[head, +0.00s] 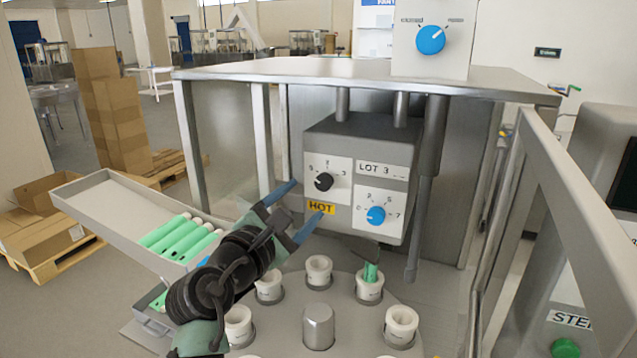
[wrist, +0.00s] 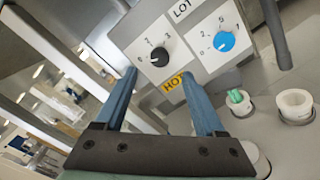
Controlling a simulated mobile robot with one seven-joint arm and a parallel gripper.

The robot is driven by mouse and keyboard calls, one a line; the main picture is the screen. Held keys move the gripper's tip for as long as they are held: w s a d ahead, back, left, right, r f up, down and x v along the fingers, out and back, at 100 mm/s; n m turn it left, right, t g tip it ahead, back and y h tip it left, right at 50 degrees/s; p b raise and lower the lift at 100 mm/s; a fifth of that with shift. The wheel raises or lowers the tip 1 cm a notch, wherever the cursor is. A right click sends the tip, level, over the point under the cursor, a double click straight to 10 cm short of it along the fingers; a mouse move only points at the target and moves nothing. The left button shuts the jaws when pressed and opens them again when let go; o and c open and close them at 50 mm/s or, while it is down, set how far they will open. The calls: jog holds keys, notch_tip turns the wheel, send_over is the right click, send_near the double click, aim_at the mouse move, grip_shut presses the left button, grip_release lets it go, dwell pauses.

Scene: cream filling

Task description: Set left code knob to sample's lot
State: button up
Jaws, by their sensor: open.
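The black knob (head: 323,181) is on a white dial plate at the left of the grey box's front (head: 345,140); it also shows in the wrist view (wrist: 159,57). Its marks include a 2 above and a 3 to the right; I cannot tell its exact setting. A "LOT 3" label (head: 381,170) is right of it. My gripper (head: 300,207) is open and empty, its blue fingers pointing at the box just below the black knob. In the wrist view the fingertips (wrist: 158,75) lie on either side below this knob, apart from it.
A blue knob (head: 376,215) and a yellow HOT label (head: 321,207) are close by. Below, a round table holds white cups (head: 319,270), one with a green piece (head: 371,272). A tray of green tubes (head: 112,198) is left. A metal frame (head: 575,190) stands right.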

aim_at(322, 184)
jog(key=x, duration=0.7)
jog(key=shift+w+d, duration=0.1)
grip_shut()
dwell(0.3)
